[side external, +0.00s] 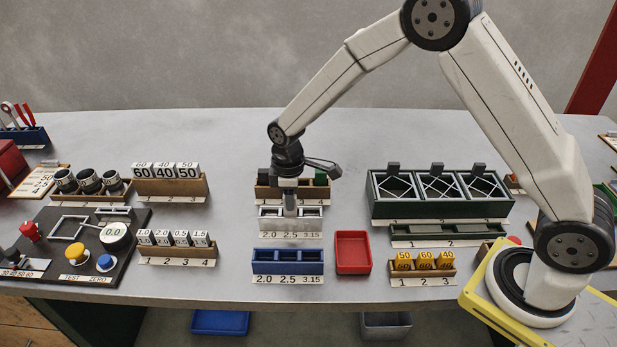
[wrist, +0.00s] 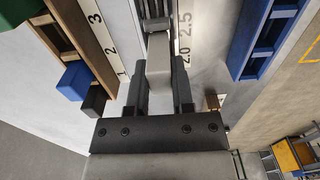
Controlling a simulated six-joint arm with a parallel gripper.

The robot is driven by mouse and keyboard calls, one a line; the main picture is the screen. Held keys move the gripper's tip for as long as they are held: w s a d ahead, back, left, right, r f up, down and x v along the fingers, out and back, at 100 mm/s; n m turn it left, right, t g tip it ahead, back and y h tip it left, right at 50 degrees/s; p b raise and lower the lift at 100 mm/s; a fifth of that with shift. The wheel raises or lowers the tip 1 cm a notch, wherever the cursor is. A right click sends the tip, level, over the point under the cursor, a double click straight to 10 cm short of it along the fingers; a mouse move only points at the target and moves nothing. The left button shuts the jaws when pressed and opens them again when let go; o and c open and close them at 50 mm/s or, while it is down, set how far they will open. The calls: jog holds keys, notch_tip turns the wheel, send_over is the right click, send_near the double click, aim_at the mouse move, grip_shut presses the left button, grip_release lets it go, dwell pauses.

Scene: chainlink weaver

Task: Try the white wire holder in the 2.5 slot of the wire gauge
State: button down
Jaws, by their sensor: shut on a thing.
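My gripper (side external: 290,203) is shut on the white wire holder, a pale block (wrist: 158,62) between the fingers in the wrist view. The grey wire gauge (side external: 268,214) has three slots labelled 2.0, 2.5 and 3.15. In the side view my gripper is over its middle, in line with the 2.5 label. The gauge also shows beyond the holder in the wrist view (wrist: 157,22). The fingers hide the holder's lower end, so I cannot tell whether it is in the slot or just above it.
A wooden rack (side external: 265,193) behind the gauge holds green (side external: 320,178), black (side external: 264,177) and blue (wrist: 74,80) holders. A blue three-bay rack (side external: 287,268) with the same labels stands in front. A red tray (side external: 353,268) is at front right, a green fixture box (side external: 440,209) farther right.

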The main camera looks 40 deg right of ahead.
jog(key=shift+c, duration=2)
grip_release()
jog(key=shift+r, duration=3.95)
jog(key=shift+s+d, duration=0.1)
jog(key=s+d+m+t, duration=0.1)
jog(key=s+d+m, duration=0.2)
jog(key=s, duration=0.6)
jog(key=s+d+m+t, duration=0.1)
jog(key=s+d+m, duration=0.3)
jog(key=s, duration=0.5)
jog(key=shift+s+d+m+t, duration=0.2)
jog(key=shift+s+m+t, duration=0.1)
jog(key=shift+m, duration=0.7)
